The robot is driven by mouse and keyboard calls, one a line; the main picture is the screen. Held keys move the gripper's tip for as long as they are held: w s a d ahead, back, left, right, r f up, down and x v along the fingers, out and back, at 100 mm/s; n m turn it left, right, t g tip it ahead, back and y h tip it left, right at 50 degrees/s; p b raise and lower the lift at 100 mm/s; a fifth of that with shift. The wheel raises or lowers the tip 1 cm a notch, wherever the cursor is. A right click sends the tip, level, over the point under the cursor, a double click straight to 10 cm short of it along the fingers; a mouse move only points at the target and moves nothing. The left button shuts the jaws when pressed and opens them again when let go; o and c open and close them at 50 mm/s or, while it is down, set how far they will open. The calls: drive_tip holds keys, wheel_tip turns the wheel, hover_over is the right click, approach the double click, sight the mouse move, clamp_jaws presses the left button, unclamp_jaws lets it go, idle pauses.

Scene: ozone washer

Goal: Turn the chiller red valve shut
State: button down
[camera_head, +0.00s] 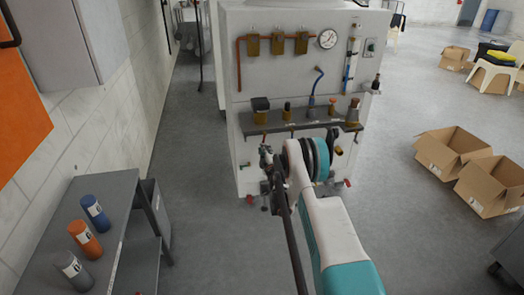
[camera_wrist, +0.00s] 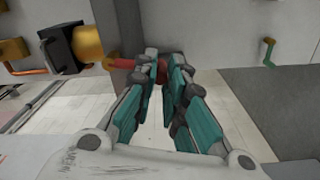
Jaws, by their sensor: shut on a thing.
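The red valve handle (camera_wrist: 124,63) shows in the wrist view, next to a brass fitting with a black block (camera_wrist: 60,48). My gripper (camera_wrist: 163,70) is shut on the red handle, with its two teal-and-grey fingers on either side of it. Part of the red shows between the fingertips; the rest is hidden by them. In the head view my gripper (camera_head: 267,158) is at the lower front of the white machine (camera_head: 285,75). The held handle cannot be made out there, behind my arm and gripper.
A green handle (camera_wrist: 268,52) is to the right in the wrist view. A gauge (camera_head: 328,39) and several brass valves are on the machine's front. A grey cart (camera_head: 125,200) with several bottles stands at left. Open cardboard boxes (camera_head: 452,150) lie on the floor at right.

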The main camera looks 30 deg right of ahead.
drive_tip(key=shift+s+d+f+n, duration=0.15)
drive_tip(key=shift+d+n, duration=0.3)
drive_tip(key=shift+n, duration=0.45)
drive_tip(key=c, duration=1.6)
unclamp_jaws()
drive_tip(key=v, duration=0.7)
drive_tip(key=shift+s, duration=0.3)
